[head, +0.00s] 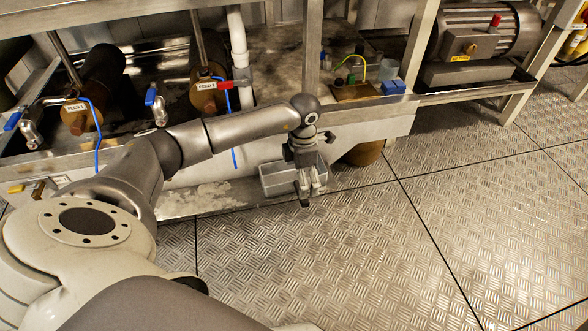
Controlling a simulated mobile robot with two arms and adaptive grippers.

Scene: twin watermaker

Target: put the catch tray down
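The catch tray (276,181) is a small grey open box. It shows low in front of the skid's lower frame, near the middle of the head view. My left gripper (308,191) points down at the tray's right part, with its dark fingers at the near wall. It appears shut on that wall, and the fingers hide part of the tray. The tray looks about level; how far its underside is from the floor is hard to tell. My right gripper is not in view.
The skid frame (375,113) runs behind the tray, with brown-capped vessels (82,114) and blue hoses at left. A brown round container (363,153) stands under the frame to the right. A motor (487,32) sits at upper right. The tread-plate floor (400,250) is clear in front.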

